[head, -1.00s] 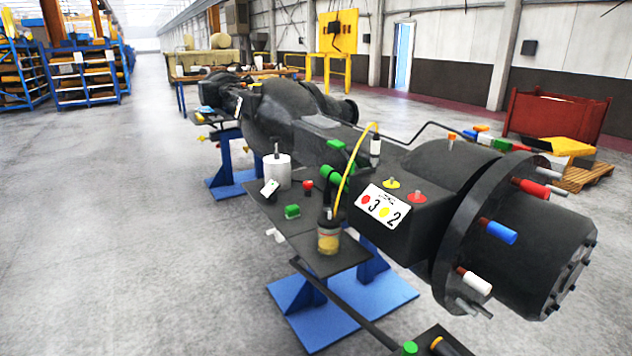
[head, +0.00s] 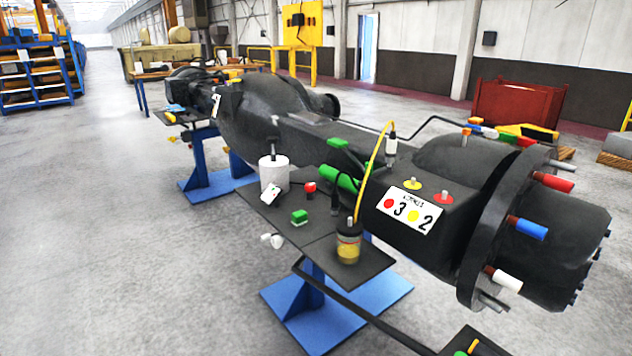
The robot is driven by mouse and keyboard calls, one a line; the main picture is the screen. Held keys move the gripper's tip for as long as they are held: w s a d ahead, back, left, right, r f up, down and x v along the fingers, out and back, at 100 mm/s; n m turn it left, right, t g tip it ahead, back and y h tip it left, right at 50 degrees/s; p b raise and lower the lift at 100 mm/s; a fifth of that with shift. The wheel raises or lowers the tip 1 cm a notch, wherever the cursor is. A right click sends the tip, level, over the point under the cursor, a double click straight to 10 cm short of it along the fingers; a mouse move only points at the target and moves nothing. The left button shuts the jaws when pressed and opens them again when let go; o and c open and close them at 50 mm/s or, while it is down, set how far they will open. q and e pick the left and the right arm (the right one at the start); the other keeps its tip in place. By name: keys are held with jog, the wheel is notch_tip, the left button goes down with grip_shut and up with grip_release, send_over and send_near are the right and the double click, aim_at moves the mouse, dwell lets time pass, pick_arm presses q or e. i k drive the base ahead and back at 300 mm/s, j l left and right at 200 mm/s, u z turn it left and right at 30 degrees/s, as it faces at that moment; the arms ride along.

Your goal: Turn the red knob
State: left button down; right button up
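A small red knob (head: 310,187) stands on the dark shelf plate beside the large black axle casting (head: 285,125). It sits between a white cylinder with a dark stem (head: 273,174) and a green cylinder (head: 338,178). A red disc with a pale post (head: 443,199) is also on top of the casting, right of a yellow disc (head: 413,186). I cannot tell whether this red disc is a knob. Neither of my grippers shows in the head view, and nothing touches the red knob.
A jar with yellow contents (head: 348,242) stands at the plate's near corner. A yellow cable (head: 373,165) arches beside it. Blue stands (head: 325,305) support the casting. Coloured handles, one blue (head: 528,228), stick out from the right flange. The grey floor (head: 110,240) at left is clear.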

aim_at(309, 187)
jog(key=i+j+z, duration=0.15)
jog(key=j, duration=0.15)
jog(key=i+j+z, duration=0.25)
jog(key=j, duration=0.4)
jog(key=i+j+z, duration=0.15)
jog(key=j, duration=0.2)
jog(key=i+j+z, duration=0.1)
jog(key=j, duration=0.25)
jog(key=i+j+z, duration=0.15)
jog(key=j, duration=0.25)
jog(key=i+j+z, duration=0.15)
jog(key=j, duration=0.25)
jog(key=i+j+z, duration=0.2)
jog(key=j, duration=0.2)
jog(key=j+z, duration=0.15)
jog(key=j, duration=0.3)
